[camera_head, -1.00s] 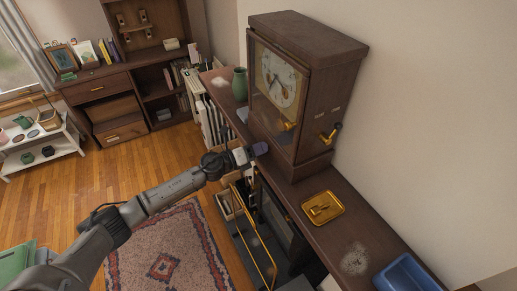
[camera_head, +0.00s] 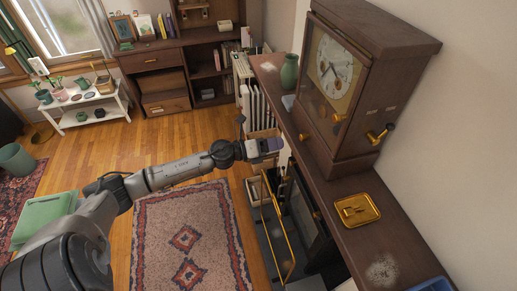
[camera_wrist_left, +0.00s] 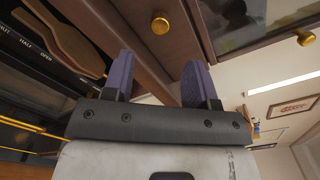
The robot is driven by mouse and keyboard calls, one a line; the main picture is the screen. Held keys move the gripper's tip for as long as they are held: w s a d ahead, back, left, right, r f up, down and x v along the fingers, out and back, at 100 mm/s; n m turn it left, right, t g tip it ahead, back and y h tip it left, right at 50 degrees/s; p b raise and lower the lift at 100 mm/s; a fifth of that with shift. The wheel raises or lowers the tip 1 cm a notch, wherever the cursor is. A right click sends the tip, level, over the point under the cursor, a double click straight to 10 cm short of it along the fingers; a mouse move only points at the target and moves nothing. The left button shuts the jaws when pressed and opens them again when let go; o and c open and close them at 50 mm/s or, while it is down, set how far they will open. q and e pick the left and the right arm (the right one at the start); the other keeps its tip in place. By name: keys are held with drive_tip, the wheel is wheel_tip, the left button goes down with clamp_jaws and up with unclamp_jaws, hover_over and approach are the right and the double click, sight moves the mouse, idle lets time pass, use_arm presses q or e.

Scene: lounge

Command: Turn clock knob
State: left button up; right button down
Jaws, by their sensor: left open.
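The wooden clock (camera_head: 352,85) stands on a long brown shelf, its round dial (camera_head: 335,68) behind a framed front. A brass-and-black knob (camera_head: 380,134) sticks out of the clock's right side. My left gripper (camera_head: 277,144) is in front of the shelf, left of the clock and apart from the knob. In the left wrist view the two purple fingers (camera_wrist_left: 160,80) are spread with nothing between them. A round brass knob (camera_wrist_left: 160,24) shows beyond them there. My right gripper is not in view.
A gold tray (camera_head: 358,210) lies on the shelf right of the clock, with a blue bin (camera_head: 432,285) at the bottom right. A green vase (camera_head: 290,72) stands left of the clock. A fireplace with a brass-railed screen (camera_head: 275,228) is below the shelf. The rug area is open.

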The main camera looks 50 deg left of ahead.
use_arm(q)
drive_tip(key=v, duration=0.5)
drive_tip(key=shift+s+b, duration=0.1)
drive_tip(key=shift+b, duration=0.3)
